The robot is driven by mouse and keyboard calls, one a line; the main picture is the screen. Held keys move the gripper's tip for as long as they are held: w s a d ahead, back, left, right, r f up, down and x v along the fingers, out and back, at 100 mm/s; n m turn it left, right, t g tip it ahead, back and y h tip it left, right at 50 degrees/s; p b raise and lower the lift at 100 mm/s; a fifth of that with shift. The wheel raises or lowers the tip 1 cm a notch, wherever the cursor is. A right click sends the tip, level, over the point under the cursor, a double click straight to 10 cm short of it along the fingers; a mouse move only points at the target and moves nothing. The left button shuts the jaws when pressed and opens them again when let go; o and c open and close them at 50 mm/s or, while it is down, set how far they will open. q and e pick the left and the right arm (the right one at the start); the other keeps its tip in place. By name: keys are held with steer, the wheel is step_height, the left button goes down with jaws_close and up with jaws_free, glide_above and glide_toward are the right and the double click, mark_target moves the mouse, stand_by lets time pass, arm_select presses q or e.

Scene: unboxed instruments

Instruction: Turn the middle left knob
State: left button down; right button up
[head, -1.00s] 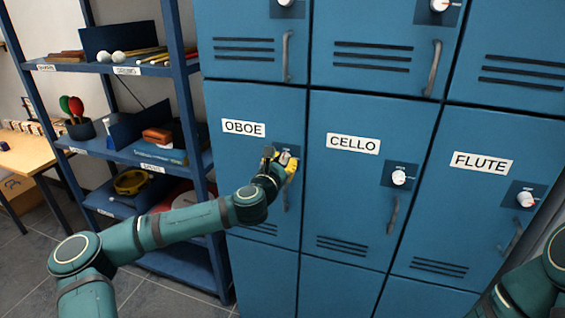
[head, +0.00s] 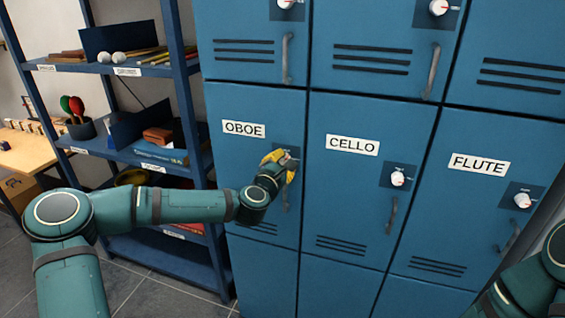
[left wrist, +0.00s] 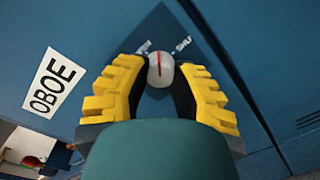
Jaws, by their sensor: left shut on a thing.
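The middle left locker door (head: 250,185) carries the label OBOE (head: 244,129). Its round white knob (left wrist: 161,70) has a red line and sits on a dark square plate (left wrist: 160,36) with small lettering. My left gripper (head: 281,160) is at this knob, with its yellow-backed fingers shut on the knob's sides. In the left wrist view, the red line points along the picture's vertical, while the plate and label look tilted. In the head view the gripper mostly hides the knob. My right gripper is out of view.
The OBOE door's handle (head: 285,192) hangs just below the gripper. The CELLO knob (head: 397,179) and FLUTE knob (head: 522,200) are to the right. A blue shelf unit (head: 185,120) with small items stands left of the lockers, close to my left arm.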

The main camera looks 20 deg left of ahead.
arm_select(q)
steer(key=m+b, duration=0.1)
steer(key=m, duration=0.4)
steer(key=shift+r, duration=0.1)
steer(key=shift+m+y, duration=0.3)
steer(key=shift+m, duration=2)
steer(key=c, duration=0.7)
jaws_free()
steer(key=s, duration=1.2)
steer(key=shift+a+r, duration=0.2)
steer(key=shift+r, duration=0.05)
